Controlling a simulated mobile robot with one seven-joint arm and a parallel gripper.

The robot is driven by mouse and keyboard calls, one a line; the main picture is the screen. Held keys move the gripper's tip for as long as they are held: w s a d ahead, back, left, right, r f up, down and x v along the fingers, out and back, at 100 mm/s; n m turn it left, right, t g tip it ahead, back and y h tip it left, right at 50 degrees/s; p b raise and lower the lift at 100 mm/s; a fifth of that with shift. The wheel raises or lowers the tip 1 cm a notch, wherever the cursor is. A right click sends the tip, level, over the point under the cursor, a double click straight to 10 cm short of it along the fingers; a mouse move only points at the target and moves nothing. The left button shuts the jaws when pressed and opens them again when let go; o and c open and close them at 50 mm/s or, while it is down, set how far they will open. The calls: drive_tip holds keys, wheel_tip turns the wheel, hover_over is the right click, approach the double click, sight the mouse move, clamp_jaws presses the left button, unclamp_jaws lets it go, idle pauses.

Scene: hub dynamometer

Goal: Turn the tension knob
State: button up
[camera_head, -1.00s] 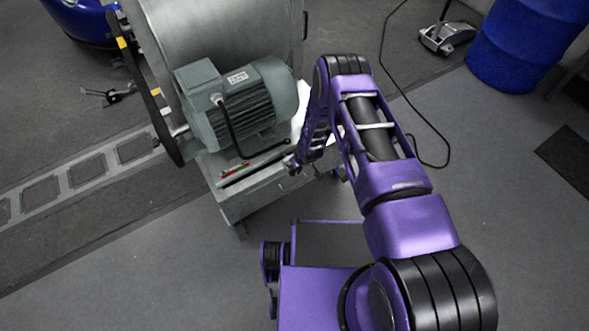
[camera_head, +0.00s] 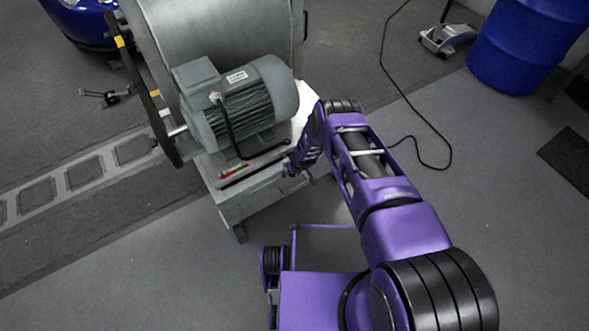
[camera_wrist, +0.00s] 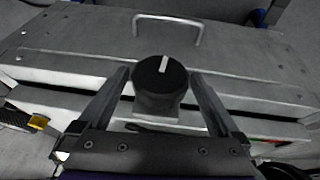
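The tension knob (camera_wrist: 160,82) is a round black knob with a white pointer line on its top, in the middle of the wrist view. The line points nearly straight up in the picture. My gripper (camera_wrist: 160,74) is open, with one finger on each side of the knob. A narrow gap shows between each fingertip and the knob, so it does not look clamped. In the head view my gripper (camera_head: 292,166) is at the right end of the grey machine base (camera_head: 245,205). I cannot make out the knob there.
A green-grey motor (camera_head: 245,100) sits on the base beside my arm, with a black cable curving down. A metal handle (camera_wrist: 168,20) stands beyond the knob. A blue barrel (camera_head: 522,45) and a floor cable lie to the right. The floor at right is mostly clear.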

drive_tip(key=c, duration=1.2)
drive_tip(key=shift+w+d+f+b, duration=0.1)
drive_tip(key=shift+f+b, duration=0.05)
drive_tip(key=shift+b, duration=0.5)
drive_tip(key=shift+y+b, duration=0.35)
drive_tip(key=shift+y, duration=0.05)
drive_tip(key=shift+d+m+g+y+b, duration=0.15)
drive_tip(key=shift+m+g+y+b, duration=0.15)
drive_tip(key=shift+g+y+b, duration=0.65)
drive_tip(key=shift+m+g+y+b, duration=0.5)
drive_tip(key=shift+g+y, duration=0.35)
drive_tip(key=shift+y, duration=0.7)
drive_tip(key=shift+w+y, duration=0.1)
drive_tip(key=shift+y, duration=0.2)
drive_tip(key=o, duration=1.3)
